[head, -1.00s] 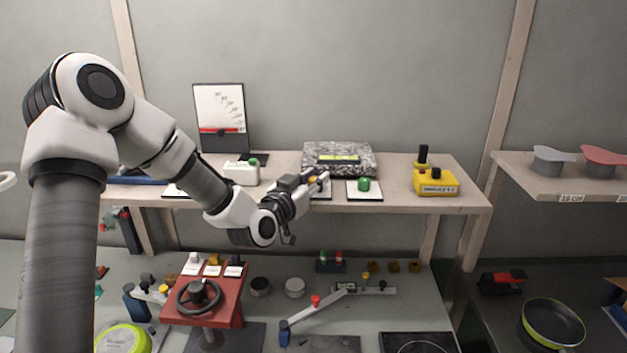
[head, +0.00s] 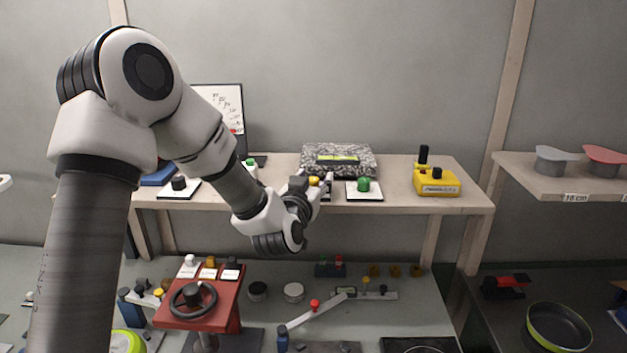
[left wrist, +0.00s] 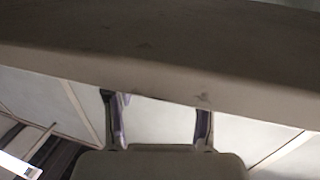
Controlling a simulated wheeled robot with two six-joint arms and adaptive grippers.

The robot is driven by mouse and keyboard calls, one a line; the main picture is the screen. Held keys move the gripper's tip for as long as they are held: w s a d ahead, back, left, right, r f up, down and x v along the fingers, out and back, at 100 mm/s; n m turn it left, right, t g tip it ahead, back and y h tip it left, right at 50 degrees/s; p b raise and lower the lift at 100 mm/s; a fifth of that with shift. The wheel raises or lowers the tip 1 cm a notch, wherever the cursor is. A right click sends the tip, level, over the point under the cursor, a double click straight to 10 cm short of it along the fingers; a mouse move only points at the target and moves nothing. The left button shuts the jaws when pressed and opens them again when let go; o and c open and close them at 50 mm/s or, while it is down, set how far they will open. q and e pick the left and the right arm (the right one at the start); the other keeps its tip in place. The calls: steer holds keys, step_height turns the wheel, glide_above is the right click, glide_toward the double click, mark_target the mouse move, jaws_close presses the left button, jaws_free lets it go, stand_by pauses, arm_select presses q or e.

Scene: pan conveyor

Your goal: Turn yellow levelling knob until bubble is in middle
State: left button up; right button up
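The yellow levelling knob (head: 314,181) sits at the front of the shelf, below a speckled grey stone block (head: 340,152) with a yellow-green vial (head: 338,159). The bubble is too small to make out. My left gripper (head: 316,184) is at the knob, coming from the front left, with its fingers beside it and partly hiding it. Contact cannot be told. In the left wrist view its two fingers (left wrist: 158,122) stand apart, and the shelf edge hides their tips and the knob. My right gripper is not in view.
On the shelf (head: 400,202), a green knob (head: 364,184) stands close to the right of my gripper, and a black knob (head: 179,183) farther left. A yellow box (head: 436,183) stands at the right. Below is a bench with a red handwheel stand (head: 205,315).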

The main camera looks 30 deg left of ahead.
mark_target(311, 183)
arm_select(q)
steer(key=v, duration=0.7)
steer(key=shift+s+d, duration=0.1)
steer(key=shift+s, duration=0.1)
